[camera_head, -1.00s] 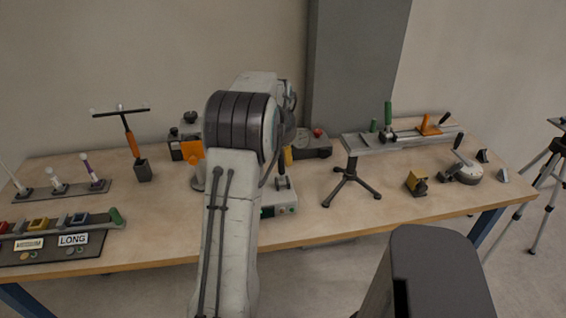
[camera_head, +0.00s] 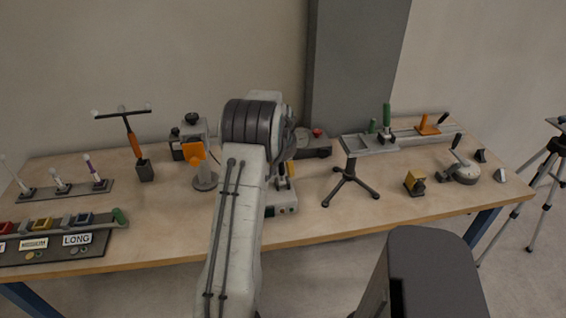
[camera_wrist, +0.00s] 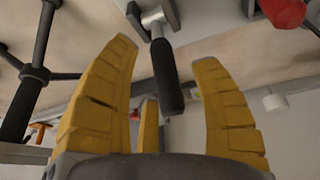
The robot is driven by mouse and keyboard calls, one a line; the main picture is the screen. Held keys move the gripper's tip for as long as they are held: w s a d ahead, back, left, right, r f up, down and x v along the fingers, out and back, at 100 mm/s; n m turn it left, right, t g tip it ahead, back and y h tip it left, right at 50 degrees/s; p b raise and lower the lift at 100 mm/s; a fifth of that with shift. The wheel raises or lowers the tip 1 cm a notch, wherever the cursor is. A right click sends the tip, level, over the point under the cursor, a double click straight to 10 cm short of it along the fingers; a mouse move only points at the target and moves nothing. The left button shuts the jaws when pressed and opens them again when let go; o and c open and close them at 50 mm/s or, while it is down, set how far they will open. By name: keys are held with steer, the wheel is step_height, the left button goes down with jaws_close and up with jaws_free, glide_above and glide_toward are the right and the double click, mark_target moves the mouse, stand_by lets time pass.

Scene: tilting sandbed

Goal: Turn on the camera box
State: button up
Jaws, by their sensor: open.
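A pale box (camera_head: 287,207) with small red and green marks on its front stands near the table's front edge, partly hidden behind my arm. I cannot tell for sure whether it is the camera box. My gripper (camera_wrist: 163,52) is open, its yellow fingers spread. A black lever handle (camera_wrist: 166,78) on a metal stem lies between the fingers in the wrist view; I see no clear contact. In the head view, yellow finger parts show just above the pale box, beside my arm.
A dark box with a red knob (camera_head: 317,132) stands behind; a red knob (camera_wrist: 283,12) also shows in the wrist view. A black tripod stand (camera_head: 350,180) is to the right.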

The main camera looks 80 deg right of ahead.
steer(key=shift+c, duration=0.2)
jaws_close()
stand_by(0.5)
